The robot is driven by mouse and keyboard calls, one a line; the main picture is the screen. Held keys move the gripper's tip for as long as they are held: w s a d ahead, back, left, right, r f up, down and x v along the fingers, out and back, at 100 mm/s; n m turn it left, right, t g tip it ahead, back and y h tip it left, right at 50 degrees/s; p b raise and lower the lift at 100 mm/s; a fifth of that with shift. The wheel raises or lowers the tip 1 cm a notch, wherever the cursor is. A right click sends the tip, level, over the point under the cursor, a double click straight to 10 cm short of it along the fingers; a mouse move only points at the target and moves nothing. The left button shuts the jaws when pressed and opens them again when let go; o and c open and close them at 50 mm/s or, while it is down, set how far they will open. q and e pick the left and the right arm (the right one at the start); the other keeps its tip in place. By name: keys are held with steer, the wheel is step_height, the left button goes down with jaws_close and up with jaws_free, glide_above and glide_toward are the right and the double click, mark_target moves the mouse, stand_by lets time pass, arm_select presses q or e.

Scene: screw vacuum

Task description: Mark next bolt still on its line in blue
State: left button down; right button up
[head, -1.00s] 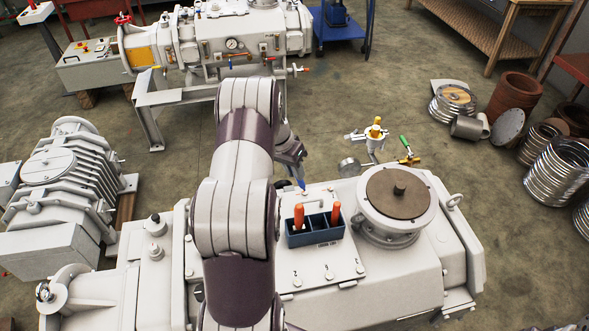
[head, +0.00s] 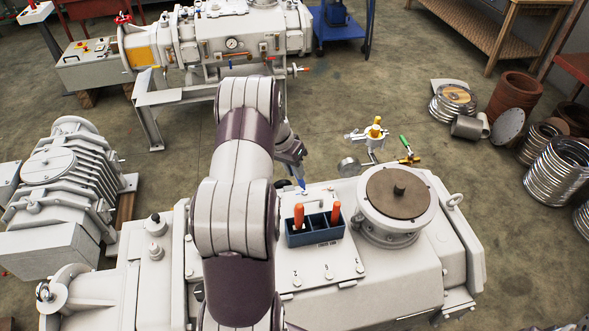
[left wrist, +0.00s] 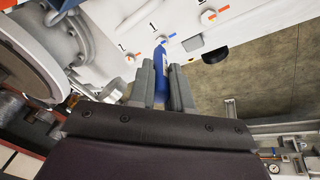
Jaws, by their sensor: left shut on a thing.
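My left gripper (left wrist: 162,88) is shut on a blue marker (left wrist: 161,64), which also shows in the head view (head: 302,184). The marker's tip is at or just over the bolt (left wrist: 161,40) by the numeral 1 on the white cover plate (head: 312,262); contact cannot be told. That bolt has a short orange line beside it, and any blue on it is hidden or too small to tell. Another bolt (left wrist: 130,58) by the numeral 2 and a bolt (left wrist: 208,17) further right also carry orange lines. More numbered bolts (head: 328,275) sit along the plate's front edge. My right gripper is out of view.
A dark blue holder (head: 314,238) with two orange-handled tools stands on the plate. A round flange with a brown lid (head: 398,193) rises to its right. A gauge and valve assembly (head: 376,140) is behind. Open floor lies beyond.

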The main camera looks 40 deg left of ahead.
arm_select(q)
steer(key=shift+r+p, duration=1.45)
steer(key=shift+r, duration=1.25)
